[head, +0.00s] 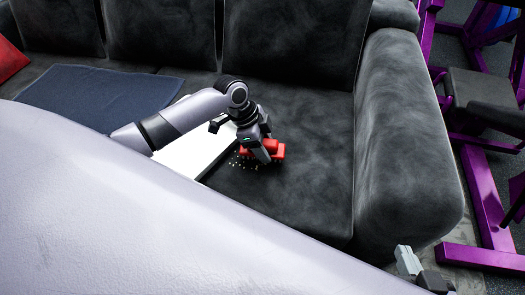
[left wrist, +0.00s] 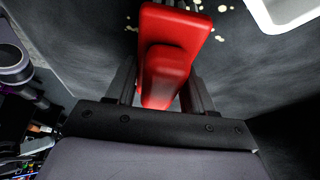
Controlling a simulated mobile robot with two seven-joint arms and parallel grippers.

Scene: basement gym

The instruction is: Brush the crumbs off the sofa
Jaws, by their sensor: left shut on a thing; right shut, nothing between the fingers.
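The dark grey sofa (head: 310,200) fills the middle of the head view. My left gripper (head: 264,149) is shut on a red brush (head: 279,152), low over the seat cushion. In the left wrist view the red brush (left wrist: 172,45) sits between the fingers; its bristles cannot be made out. Pale crumbs (head: 233,164) lie on the seat beside and just in front of the brush. Some crumbs (left wrist: 221,9) also show near the brush in the left wrist view. My right gripper (head: 408,262) is shut and empty at the bottom right, away from the seat.
A white tray-like object (head: 190,150) lies on the seat left of the crumbs, partly hidden by my arm. A folded blue cloth (head: 90,92) and a red cushion (head: 10,58) are further left. The sofa armrest (head: 405,140) bounds the right. Purple gym equipment (head: 485,195) stands beyond.

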